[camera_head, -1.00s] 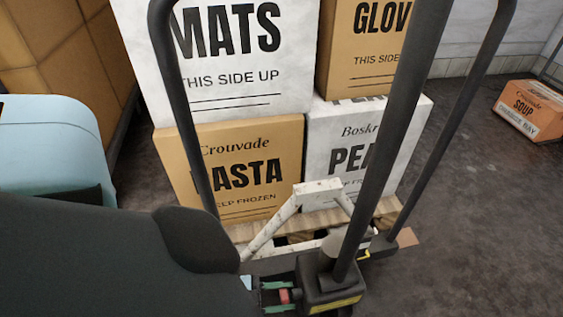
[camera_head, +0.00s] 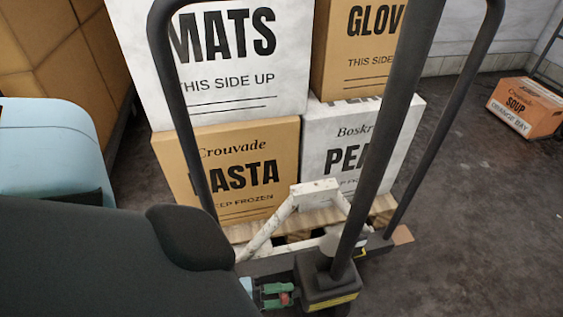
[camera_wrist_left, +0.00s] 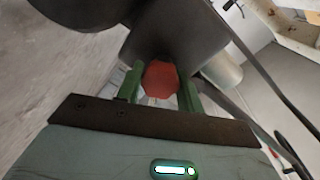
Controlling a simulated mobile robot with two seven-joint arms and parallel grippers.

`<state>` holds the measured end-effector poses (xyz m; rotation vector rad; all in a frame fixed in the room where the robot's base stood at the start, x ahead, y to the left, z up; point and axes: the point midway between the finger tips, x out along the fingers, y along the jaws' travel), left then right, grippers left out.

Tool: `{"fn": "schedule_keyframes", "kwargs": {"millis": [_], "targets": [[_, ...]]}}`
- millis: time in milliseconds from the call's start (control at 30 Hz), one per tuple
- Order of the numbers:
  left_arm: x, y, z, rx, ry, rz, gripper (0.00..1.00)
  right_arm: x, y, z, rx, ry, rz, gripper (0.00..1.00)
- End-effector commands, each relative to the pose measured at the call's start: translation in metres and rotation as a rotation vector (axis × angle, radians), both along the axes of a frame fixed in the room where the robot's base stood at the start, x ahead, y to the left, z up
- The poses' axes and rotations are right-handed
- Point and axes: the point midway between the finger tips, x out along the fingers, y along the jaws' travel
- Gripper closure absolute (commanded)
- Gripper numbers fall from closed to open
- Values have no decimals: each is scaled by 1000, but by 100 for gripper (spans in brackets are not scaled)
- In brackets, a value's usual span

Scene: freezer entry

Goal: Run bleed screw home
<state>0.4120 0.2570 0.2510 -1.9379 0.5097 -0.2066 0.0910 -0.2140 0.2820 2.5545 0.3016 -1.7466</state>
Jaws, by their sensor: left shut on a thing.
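The bleed screw shows as a red faceted knob (camera_wrist_left: 160,81) in the left wrist view, in front of a dark rounded housing. My left gripper (camera_head: 277,295) has green fingers, which also show in the left wrist view (camera_wrist_left: 160,92), one on each side of the knob. It is shut on the knob. The screw's thread and seat are hidden. My right gripper is not in view.
The black handle bars (camera_head: 385,135) of the jack rise close beside my left arm. Stacked boxes, among them a pasta box (camera_head: 275,140), stand on a wooden pallet (camera_head: 383,207) behind. A soup box (camera_head: 525,106) lies at the far right.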

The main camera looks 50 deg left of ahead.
Motion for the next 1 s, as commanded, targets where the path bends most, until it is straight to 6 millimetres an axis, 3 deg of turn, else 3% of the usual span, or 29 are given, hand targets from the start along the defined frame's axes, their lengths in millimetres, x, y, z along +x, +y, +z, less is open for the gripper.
{"fn": "schedule_keyframes", "kwargs": {"millis": [1000], "targets": [[-5,2,-7,894,-352,0,86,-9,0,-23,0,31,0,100]]}}
